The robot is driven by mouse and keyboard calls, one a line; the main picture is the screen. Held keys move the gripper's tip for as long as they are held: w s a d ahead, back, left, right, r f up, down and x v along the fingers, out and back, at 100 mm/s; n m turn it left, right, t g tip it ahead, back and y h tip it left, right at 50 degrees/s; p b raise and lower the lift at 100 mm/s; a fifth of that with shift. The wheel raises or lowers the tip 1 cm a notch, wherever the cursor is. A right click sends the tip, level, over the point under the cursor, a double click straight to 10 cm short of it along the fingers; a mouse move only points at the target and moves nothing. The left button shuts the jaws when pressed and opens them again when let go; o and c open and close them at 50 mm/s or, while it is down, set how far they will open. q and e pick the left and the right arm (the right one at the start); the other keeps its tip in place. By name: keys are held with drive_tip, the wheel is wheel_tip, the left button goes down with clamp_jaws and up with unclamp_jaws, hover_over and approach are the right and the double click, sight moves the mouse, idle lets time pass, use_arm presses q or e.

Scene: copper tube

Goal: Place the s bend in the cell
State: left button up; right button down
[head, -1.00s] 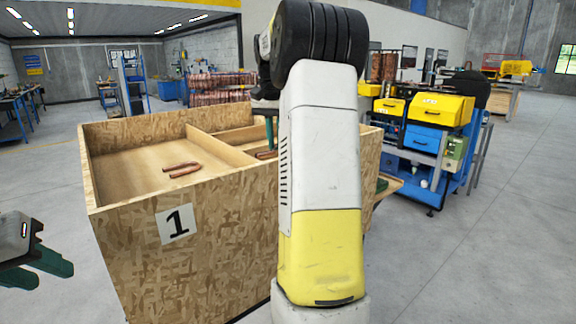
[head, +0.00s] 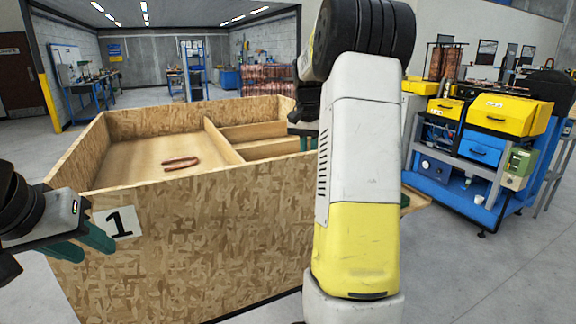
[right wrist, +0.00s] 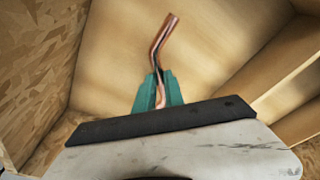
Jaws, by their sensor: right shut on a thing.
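The s bend (right wrist: 160,45) is a thin copper tube in the right wrist view. My right gripper (right wrist: 158,92) has its green fingers shut on the tube's near end, and the bent far end sticks out beyond them. In the head view my right gripper (head: 303,138) is at the crate's right part, mostly hidden behind my arm, and the tube is not visible there. The cells are compartments of a wooden crate (head: 190,235) marked 1. A U-shaped copper tube (head: 181,163) lies in the large left compartment. My left gripper (head: 82,244) is open and empty outside the crate's front left corner.
A long divider (head: 222,141) separates the left compartment from the right side, where a shorter divider (head: 272,148) makes smaller compartments. Pale wood floor and crate walls lie beneath the held tube. A blue and yellow machine (head: 485,150) stands to the right, with open floor before it.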

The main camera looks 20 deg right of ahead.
drive_tip(key=shift+f, duration=1.2)
drive_tip(key=shift+f, duration=0.15)
drive_tip(key=c, duration=1.4)
unclamp_jaws()
drive_tip(key=shift+c, duration=0.2)
wheel_tip(320, 180, up, 12)
drive_tip(key=s+a, duration=0.1)
drive_tip(key=shift+s, duration=0.2)
drive_tip(key=shift+a, duration=0.1)
